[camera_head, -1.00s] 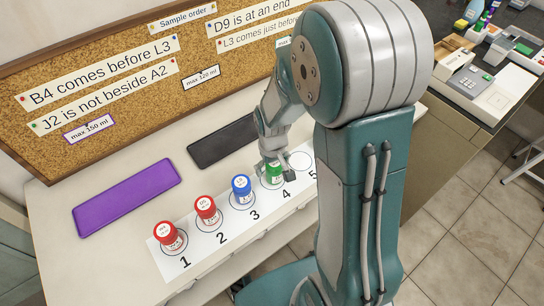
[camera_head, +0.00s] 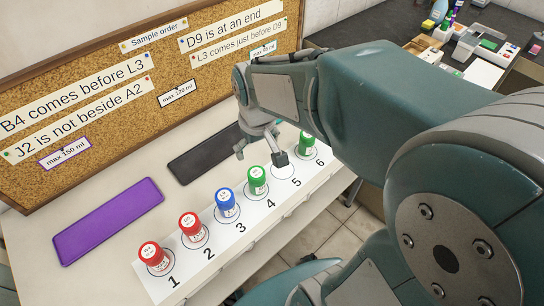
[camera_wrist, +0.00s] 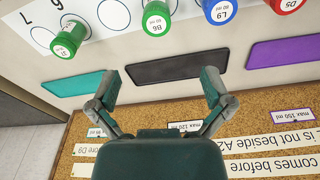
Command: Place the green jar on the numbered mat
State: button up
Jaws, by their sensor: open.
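The numbered mat (camera_head: 204,262) is a white strip along the bench with numbered circles. One green jar (camera_head: 258,181) stands upright on circle 4; its lid reads B6 in the wrist view (camera_wrist: 156,20). Another green jar (camera_head: 306,144) stands at circle 6, partly behind my arm; it also shows in the wrist view (camera_wrist: 70,40). Circle 5 (camera_head: 284,171) is empty. My gripper (camera_head: 262,152) is open and empty, on the board side of the mat. In the wrist view my gripper (camera_wrist: 160,78) has its fingers wide apart with nothing between them.
Red jars (camera_head: 150,256) (camera_head: 189,226) stand on circles 1 and 2, a blue jar (camera_head: 225,200) on 3. A purple pad (camera_head: 108,221), a black pad (camera_head: 205,154) and a teal pad (camera_wrist: 75,84) lie between mat and cork board (camera_head: 130,65). Circle 7 shows in the wrist view.

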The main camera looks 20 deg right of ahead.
jog(key=s+r+m+t, duration=0.1)
jog(key=s+r+t, duration=0.3)
jog(key=s+r, duration=0.3)
jog(key=shift+s+r, duration=0.35)
jog(key=shift+s, duration=1.55)
